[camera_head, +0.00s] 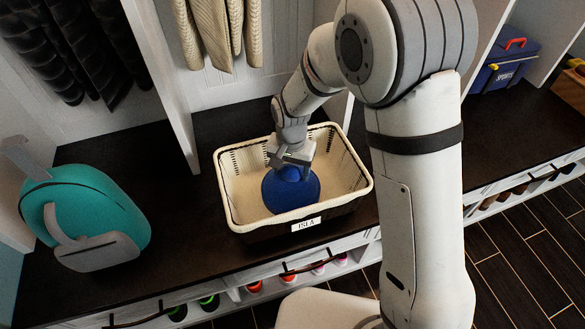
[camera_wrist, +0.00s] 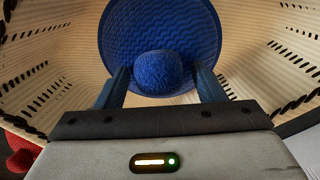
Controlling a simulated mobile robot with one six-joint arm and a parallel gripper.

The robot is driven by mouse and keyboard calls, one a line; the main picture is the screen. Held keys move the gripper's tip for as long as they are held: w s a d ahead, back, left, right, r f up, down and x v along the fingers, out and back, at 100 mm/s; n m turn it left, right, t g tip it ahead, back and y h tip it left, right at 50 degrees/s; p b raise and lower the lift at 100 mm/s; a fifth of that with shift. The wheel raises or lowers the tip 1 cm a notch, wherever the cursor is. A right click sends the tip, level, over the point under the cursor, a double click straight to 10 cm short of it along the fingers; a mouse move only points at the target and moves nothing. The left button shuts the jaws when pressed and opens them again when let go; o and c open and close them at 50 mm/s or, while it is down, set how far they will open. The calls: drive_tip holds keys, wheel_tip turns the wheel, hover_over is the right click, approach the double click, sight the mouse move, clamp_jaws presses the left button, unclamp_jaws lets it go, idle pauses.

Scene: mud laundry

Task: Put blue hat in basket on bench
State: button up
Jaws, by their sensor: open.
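The blue hat (camera_head: 290,193) lies inside the cream basket (camera_head: 352,178), which stands on the dark bench (camera_head: 150,150) and has a label reading "ISLA". The hat also shows in the wrist view (camera_wrist: 160,30), with a rounded blue pompom-like part between my fingers. My gripper (camera_head: 290,168) reaches down into the basket, just above the hat. In the wrist view my gripper (camera_wrist: 161,88) has its two fingers apart, one on each side of the rounded part. I cannot tell whether the fingers touch it.
A teal backpack (camera_head: 85,215) stands on the bench at the left. Knitted and dark garments hang above the bench. Shoes sit in cubbies under it. The bench is bare between backpack and basket.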

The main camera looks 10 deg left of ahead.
wheel_tip(320, 180, up, 12)
drive_tip(key=p, duration=0.3)
drive_tip(key=s+d+r, duration=0.2)
drive_tip(key=d+r, duration=0.1)
drive_tip(key=d, duration=0.5)
drive_tip(key=s+d+r, duration=0.2)
drive_tip(key=d+r, duration=0.1)
drive_tip(key=d, duration=0.4)
drive_tip(key=s+d+r+n+t, duration=0.1)
drive_tip(key=s+d+r, duration=0.1)
drive_tip(key=s+d, duration=0.8)
drive_tip(key=shift+s+d+t, duration=0.15)
drive_tip(key=shift+d+t, duration=0.15)
drive_tip(key=shift+d, duration=0.75)
